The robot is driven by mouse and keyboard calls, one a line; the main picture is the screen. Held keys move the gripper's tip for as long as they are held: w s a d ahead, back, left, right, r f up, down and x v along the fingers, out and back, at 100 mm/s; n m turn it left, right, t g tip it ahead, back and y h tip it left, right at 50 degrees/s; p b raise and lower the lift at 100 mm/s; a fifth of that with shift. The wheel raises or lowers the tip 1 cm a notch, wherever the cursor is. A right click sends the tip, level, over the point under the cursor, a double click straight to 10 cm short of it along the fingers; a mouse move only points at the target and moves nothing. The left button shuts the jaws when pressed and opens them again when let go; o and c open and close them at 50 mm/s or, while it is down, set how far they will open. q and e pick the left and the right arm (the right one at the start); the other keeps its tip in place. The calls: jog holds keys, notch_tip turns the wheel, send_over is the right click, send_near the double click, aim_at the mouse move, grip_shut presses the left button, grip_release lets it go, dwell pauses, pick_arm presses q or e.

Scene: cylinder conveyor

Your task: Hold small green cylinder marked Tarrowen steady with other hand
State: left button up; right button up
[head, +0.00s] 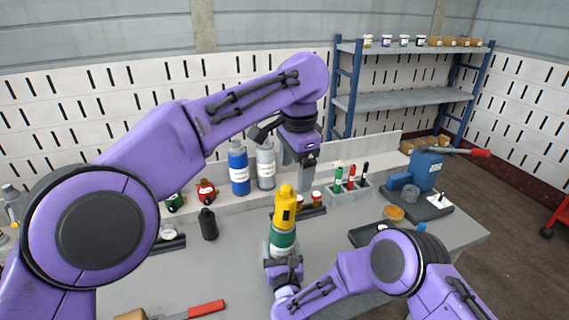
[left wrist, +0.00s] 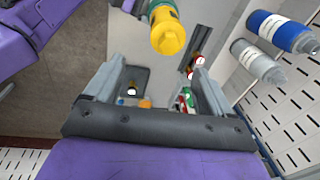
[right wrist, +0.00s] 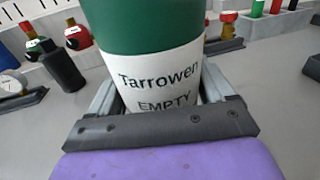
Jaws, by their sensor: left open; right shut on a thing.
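The small green cylinder (head: 282,240) stands upright over the grey table, with a white label and a yellow top (head: 285,205). In the right wrist view the label on the cylinder (right wrist: 150,30) reads "Tarrowen EMPTY". My right gripper (head: 284,266) is shut on its lower part, with a finger on each side. My left gripper (head: 307,178) is open and empty, pointing down, above and slightly right of the yellow top. In the left wrist view the yellow top (left wrist: 168,36) lies beyond the open fingertips, apart from them. The cylinder's base is hidden by my right gripper.
A blue bottle (head: 239,172) and a grey bottle (head: 265,168) stand behind. A black bottle (head: 208,224) is to the left. A marker holder (head: 349,193) and a blue lever press (head: 425,172) are to the right. A red-handled tool (head: 206,309) lies in front.

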aim_at(285, 203)
pick_arm(q)
jog(key=m, duration=0.1)
jog(key=a+m, duration=0.1)
jog(key=m, duration=0.1)
jog(key=w+m, duration=0.1)
jog(key=shift+a+r+m+g, duration=0.15)
jog(key=shift+a+m+g, duration=0.15)
jog(key=shift+g, duration=0.1)
jog(key=shift+w+a+m, duration=0.1)
jog(key=shift+a+m, duration=0.3)
jog(key=shift+m, duration=0.5)
jog(key=f, duration=1.2)
jog(key=shift+w, duration=0.3)
jog(key=c, duration=1.3)
jog(key=m, duration=0.6)
jog(key=shift+g, duration=0.3)
jog(key=shift+d+m, duration=0.1)
jog(key=shift+m, duration=0.5)
jog(key=m, duration=0.3)
jog(key=shift+m, duration=0.9)
pick_arm(e)
jog(key=shift+w, duration=0.1)
